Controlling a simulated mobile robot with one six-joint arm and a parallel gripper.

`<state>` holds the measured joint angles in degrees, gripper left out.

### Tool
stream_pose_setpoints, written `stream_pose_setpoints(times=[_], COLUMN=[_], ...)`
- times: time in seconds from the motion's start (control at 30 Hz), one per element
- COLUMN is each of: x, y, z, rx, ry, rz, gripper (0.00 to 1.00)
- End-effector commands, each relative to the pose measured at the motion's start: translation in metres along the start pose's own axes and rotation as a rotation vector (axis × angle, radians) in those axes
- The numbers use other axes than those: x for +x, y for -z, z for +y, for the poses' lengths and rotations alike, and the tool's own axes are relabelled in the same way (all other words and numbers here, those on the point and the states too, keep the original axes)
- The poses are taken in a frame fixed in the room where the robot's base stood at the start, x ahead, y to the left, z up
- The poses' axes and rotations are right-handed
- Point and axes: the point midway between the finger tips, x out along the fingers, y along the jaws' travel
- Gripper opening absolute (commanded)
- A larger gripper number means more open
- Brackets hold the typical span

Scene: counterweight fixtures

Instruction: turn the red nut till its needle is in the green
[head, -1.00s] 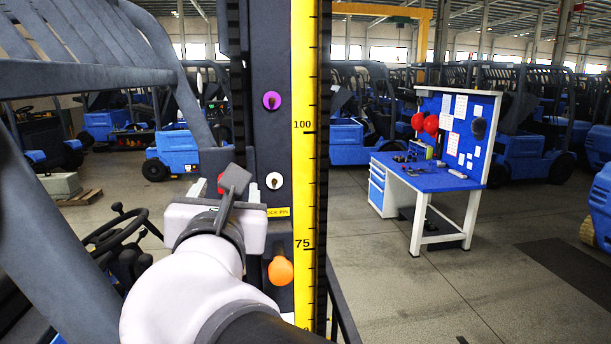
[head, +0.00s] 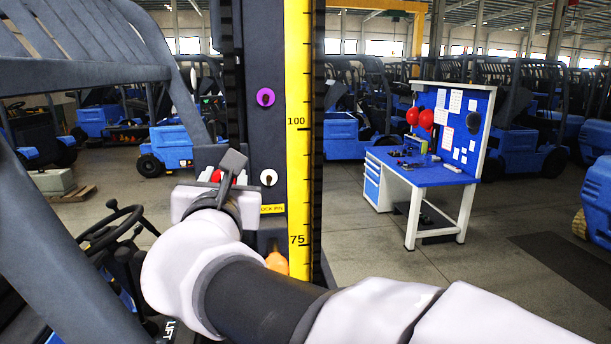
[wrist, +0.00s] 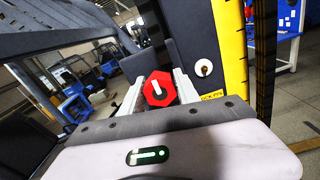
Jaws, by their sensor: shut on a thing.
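The red nut (wrist: 160,89) is six-sided, with a short white mark on its face that slants to the upper left in the wrist view. My gripper (wrist: 158,91) is shut on it, with one pale finger along each side. In the head view the red nut (head: 215,175) shows only in part, behind my gripper (head: 222,177) and wrist, on the left side of the dark mast. I see no gauge needle and no green band by the nut; they may be hidden.
The mast also carries a purple knob (head: 265,97), a white knob (head: 268,177) and an orange knob (head: 277,262) partly behind my arm. A yellow scale (head: 298,150) runs up it. A blue workbench (head: 425,172) stands apart at right, with open floor between.

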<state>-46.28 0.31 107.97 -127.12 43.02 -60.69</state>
Motion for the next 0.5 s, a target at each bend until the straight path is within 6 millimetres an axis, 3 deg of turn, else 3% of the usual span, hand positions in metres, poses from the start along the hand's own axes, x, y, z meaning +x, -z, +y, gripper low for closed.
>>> stream_pose_setpoints(times=[0.27,0.5], x=[-0.0001,-0.0003], y=[0.0027,0.0051], z=[-0.0005,-0.001], rx=[0.065,0.24], ry=[0.0,-0.001], rz=[-0.001,-0.003], gripper=[0.0,0.0])
